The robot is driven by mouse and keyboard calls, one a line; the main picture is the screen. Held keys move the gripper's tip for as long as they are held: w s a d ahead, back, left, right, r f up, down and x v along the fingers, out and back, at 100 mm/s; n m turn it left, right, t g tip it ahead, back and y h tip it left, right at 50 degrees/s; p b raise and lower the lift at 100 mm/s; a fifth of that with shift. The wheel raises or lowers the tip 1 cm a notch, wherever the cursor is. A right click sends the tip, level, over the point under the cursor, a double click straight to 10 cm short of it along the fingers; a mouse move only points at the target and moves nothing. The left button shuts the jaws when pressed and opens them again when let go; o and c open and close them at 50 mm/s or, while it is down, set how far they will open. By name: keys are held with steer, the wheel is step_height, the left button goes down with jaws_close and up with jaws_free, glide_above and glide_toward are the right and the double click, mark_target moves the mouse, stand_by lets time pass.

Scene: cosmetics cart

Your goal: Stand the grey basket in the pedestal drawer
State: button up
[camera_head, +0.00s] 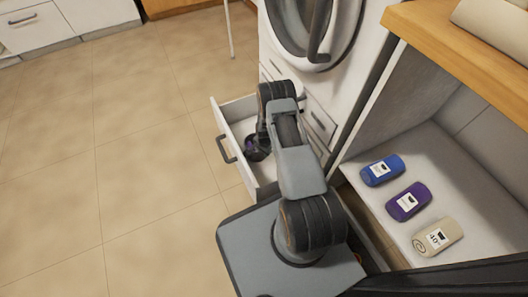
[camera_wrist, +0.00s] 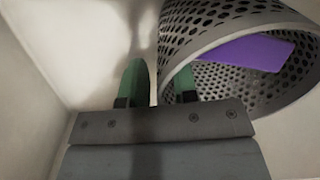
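The grey basket (camera_wrist: 185,45) is a round perforated metal bin with a purple item (camera_wrist: 245,52) inside. In the wrist view it fills the upper right, its rim facing the camera. My gripper (camera_wrist: 161,85) has its green fingers on either side of the basket's near-left wall, the right one inside the rim. A gap shows between the left finger and the wall, so the fingers look apart. The pedestal drawer (camera_head: 226,125) is pulled out under the white machine. My arm reaches down into it. In the head view the gripper and basket are mostly hidden by the arm.
A white cubby to the right holds blue (camera_head: 382,170), purple (camera_head: 408,201) and beige (camera_head: 438,237) rolled towels. A wooden top (camera_head: 450,40) overhangs it. The drawer's front with a dark handle (camera_head: 226,149) juts into the room. The tiled floor to the left is clear.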

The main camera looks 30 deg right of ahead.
steer(key=s+a+r+n+p, duration=0.1)
steer(key=a+r+n+p, duration=0.1)
steer(key=r, duration=1.1)
steer(key=s+a+r+n+t+p, duration=0.1)
steer(key=a+r+n+p, duration=0.1)
steer(key=r, duration=1.1)
steer(key=s+a+r+n+p, duration=0.1)
steer(key=a+r+n+p, duration=0.15)
steer(key=r, duration=1.05)
steer(key=s+a+r+n, duration=0.2)
steer(key=s+r+n, duration=0.1)
steer(key=s+r, duration=0.3)
steer(key=s+a+r+n+t+b, duration=0.1)
steer(key=s+a+r+n, duration=0.2)
steer(key=s+r, duration=0.3)
steer(key=s+n, duration=0.1)
steer(key=s, duration=0.3)
steer(key=shift+s+r, duration=0.25)
steer(key=shift+s, duration=0.05)
